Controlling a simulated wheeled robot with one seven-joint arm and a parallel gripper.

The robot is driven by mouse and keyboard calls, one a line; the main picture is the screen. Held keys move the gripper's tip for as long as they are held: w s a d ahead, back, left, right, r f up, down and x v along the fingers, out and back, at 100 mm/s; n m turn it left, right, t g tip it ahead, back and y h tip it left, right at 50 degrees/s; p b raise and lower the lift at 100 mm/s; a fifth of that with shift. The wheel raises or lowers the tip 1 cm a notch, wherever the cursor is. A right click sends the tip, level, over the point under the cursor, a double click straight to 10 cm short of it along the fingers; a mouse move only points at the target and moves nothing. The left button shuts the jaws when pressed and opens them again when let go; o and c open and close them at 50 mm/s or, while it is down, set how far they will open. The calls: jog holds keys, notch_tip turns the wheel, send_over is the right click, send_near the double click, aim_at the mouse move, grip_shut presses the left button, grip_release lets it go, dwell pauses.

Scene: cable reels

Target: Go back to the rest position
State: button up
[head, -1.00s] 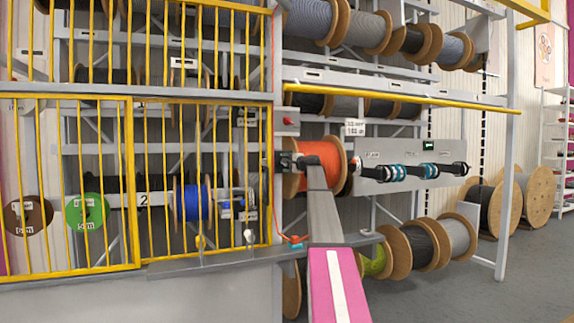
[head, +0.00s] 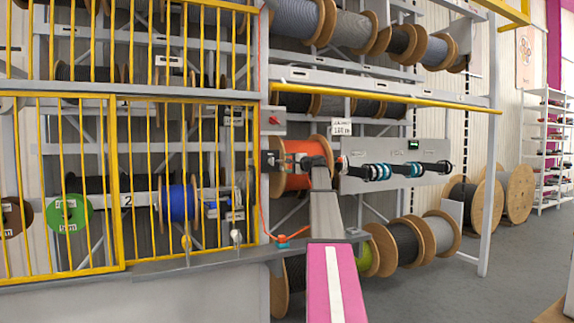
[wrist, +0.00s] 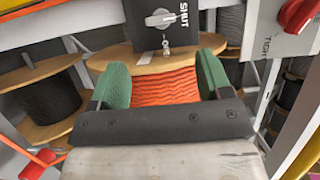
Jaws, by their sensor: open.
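My gripper (wrist: 164,82) is open in the wrist view, its two green fingers apart with nothing held between them. The orange cable reel (wrist: 165,90) lies beyond the fingers and shows through the gap. A dark switch box (wrist: 150,28) with a grey knob, marked SHUT, is just past the fingertips. In the head view my arm reaches forward to the rack, and my gripper (head: 300,161) is small and dark in front of the orange cable reel (head: 290,182). Its fingers are too small to make out there.
A yellow barred gate (head: 118,190) closes off the rack at left. A grey panel with black and teal rollers (head: 395,190) stands right of my arm. A red knob (wrist: 298,15) is at the wrist view's upper right. The floor (head: 510,250) at right is open.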

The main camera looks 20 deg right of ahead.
jog(key=s+a+f+n+g+h, duration=0.1)
jog(key=s+a+f+n+g, duration=0.15)
jog(key=s+a+f, duration=0.8)
jog(key=w+a+f+n+g, duration=0.15)
jog(key=a+f+g, duration=0.3)
jog(key=f, duration=1.25)
jog(key=s+a+f+n+g+h, duration=0.15)
jog(key=s+a+f, duration=0.35)
jog(key=a+f, duration=0.65)
jog(key=s+a+f+n+g+h, duration=0.2)
jog(key=s+a+f+n+g, duration=0.1)
jog(key=s+f, duration=1)
jog(key=s+a+f+n+g+h, duration=0.3)
jog(key=s+f, duration=0.9)
jog(key=s, duration=0.4)
jog(key=shift+s+a+f+n+g, duration=0.35)
jog(key=shift+a+n+g, duration=0.4)
jog(key=shift+g, duration=0.2)
